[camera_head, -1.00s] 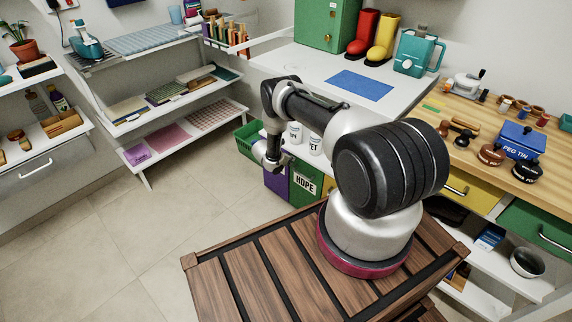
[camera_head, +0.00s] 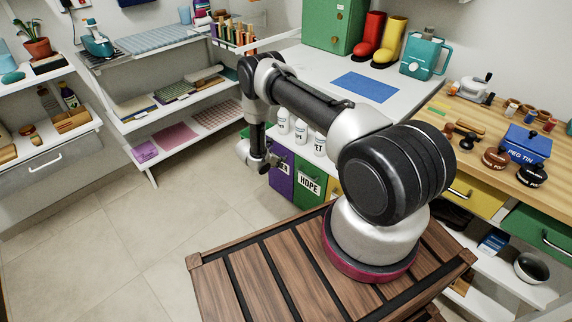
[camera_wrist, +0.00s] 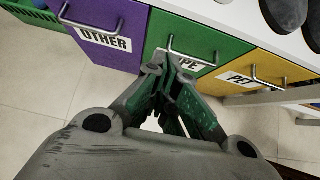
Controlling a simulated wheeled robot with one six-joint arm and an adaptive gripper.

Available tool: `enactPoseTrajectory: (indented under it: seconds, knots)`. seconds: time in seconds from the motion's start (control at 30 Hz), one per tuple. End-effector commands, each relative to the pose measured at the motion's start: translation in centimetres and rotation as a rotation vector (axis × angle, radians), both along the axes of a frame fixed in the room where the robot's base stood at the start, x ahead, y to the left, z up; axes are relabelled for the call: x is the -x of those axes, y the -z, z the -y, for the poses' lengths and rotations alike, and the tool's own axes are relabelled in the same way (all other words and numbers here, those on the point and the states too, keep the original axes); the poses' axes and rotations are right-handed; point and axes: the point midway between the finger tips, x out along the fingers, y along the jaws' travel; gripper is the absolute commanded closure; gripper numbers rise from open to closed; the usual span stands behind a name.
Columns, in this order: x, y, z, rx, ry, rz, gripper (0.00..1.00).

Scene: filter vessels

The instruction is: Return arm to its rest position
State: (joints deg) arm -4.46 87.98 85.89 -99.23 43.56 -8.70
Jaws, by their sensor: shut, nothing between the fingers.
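My gripper (camera_head: 262,165) hangs low at the end of my bent arm, beyond the wooden-slatted top my arm stands on. In the wrist view its fingers (camera_wrist: 162,66) meet at the tips, shut and empty. They point toward the front of the green HDPE drawer (camera_wrist: 205,52), whose label is partly covered by a fingertip. The purple OTHER drawer (camera_wrist: 118,18) is left of it and the yellow PET drawer (camera_wrist: 268,66) is right. I cannot tell whether the fingertips touch the green front.
White bottles (camera_head: 300,131) stand at the counter's edge above the drawers, near my forearm. A blue mat (camera_head: 364,87) lies on the counter, with boots (camera_head: 388,45) and a teal jug (camera_head: 422,54) behind. Open tiled floor (camera_head: 120,235) lies to the left.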

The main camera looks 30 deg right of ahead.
Motion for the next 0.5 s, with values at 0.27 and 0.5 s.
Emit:
enactPoseTrajectory:
  seconds: [0.27,0.5]
  knots:
    - [0.4,-0.8,-0.7,0.000,0.004,0.003,1.00]
    - [5.7,-0.3,1.8,0.022,0.206,-0.022,1.00]
